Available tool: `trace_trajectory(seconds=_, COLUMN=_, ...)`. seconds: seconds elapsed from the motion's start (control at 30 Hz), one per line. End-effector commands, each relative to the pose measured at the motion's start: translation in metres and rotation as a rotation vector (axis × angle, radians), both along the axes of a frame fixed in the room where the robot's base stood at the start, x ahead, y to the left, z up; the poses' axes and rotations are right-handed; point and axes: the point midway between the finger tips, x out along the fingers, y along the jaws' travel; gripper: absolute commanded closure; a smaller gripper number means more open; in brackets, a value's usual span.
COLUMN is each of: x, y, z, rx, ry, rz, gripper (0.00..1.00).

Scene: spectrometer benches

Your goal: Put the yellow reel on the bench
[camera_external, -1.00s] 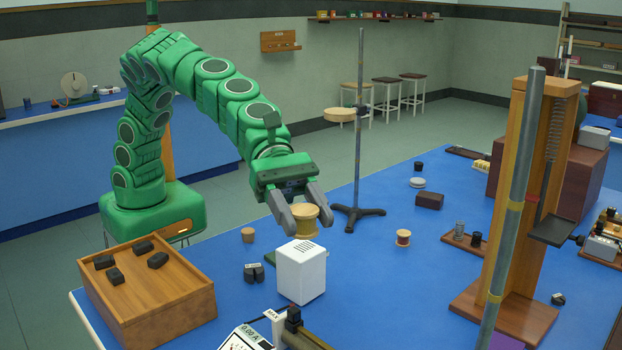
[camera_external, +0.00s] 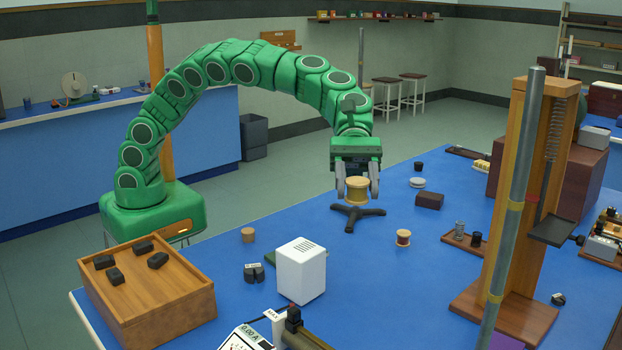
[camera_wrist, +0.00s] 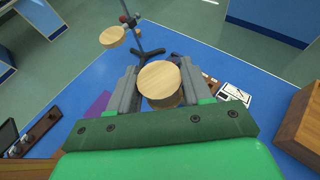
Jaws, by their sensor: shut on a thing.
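The yellow reel (camera_external: 357,190) is a wide-flanged spool, seen from the side in the external view and from above in the wrist view (camera_wrist: 159,78). My gripper (camera_external: 357,197) points down and is shut on the reel, with one finger on each side of it. The reel appears held in the air, in line with the black tripod foot of a stand (camera_external: 358,217). The gap under it is hard to judge. The blue bench (camera_external: 350,275) spreads below and around it.
A small reel with a red band (camera_external: 403,237), a cork-coloured piece (camera_external: 248,235) and a dark block (camera_external: 429,201) stand on the bench. A white box (camera_external: 301,271) and wooden case (camera_external: 150,295) are nearer the front. The stand's rod rises behind my gripper.

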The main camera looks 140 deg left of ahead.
Motion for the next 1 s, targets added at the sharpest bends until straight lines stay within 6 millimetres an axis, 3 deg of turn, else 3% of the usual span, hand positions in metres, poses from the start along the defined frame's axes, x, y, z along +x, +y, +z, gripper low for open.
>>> trace_trajectory(seconds=0.43, x=-0.022, y=0.035, z=-0.005, rx=0.0, ry=-0.001, rz=-0.079, gripper=0.8)
trace_trajectory(seconds=0.83, x=-0.021, y=0.032, z=-0.07, rx=-0.004, ry=0.002, rz=-0.078, gripper=0.8)
trace_trajectory(seconds=1.0, x=-0.022, y=0.032, z=-0.111, rx=-0.005, ry=0.005, rz=-0.079, gripper=0.8)
